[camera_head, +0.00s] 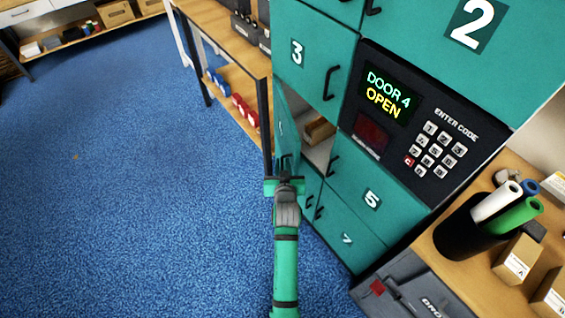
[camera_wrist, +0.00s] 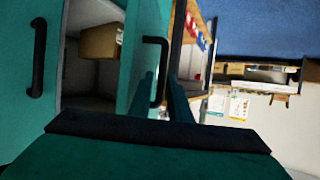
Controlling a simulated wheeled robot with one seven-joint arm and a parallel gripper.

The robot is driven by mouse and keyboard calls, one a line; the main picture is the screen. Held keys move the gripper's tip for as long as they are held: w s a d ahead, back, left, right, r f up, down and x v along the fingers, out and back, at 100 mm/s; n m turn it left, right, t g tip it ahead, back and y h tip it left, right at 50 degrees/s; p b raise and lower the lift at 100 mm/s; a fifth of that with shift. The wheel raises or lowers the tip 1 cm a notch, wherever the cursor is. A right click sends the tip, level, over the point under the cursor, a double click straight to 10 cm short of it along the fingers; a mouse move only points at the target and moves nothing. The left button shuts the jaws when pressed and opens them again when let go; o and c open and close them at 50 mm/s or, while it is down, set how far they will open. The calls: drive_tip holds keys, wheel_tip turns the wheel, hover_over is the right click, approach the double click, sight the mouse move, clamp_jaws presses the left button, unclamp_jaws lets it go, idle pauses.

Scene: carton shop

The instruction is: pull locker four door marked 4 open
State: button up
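The door of locker four (camera_head: 285,122) is swung partly open, and the locker's inside shows to its right. The number 4 cannot be read on the door at this angle. Its black handle (camera_wrist: 163,72) is near the door's free edge in the wrist view. My gripper (camera_head: 286,180) is at this handle, in front of the door. In the wrist view my two fingers (camera_wrist: 162,88) stand close on either side of the handle's bar and look shut on it. Finger contact is partly hidden. A brown carton (camera_head: 318,130) lies inside the open locker and shows in the wrist view (camera_wrist: 100,41).
A keypad panel (camera_head: 407,122) reads "DOOR 4 OPEN". Doors 3 (camera_head: 305,55), 2 (camera_head: 440,40) and 5 (camera_head: 368,195) look shut. A wooden shelf unit (camera_head: 235,70) stands left behind the door. Blue floor (camera_head: 120,190) is clear at left.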

drive_tip(key=shift+x, duration=0.85)
drive_tip(key=shift+c, duration=0.3)
clamp_jaws()
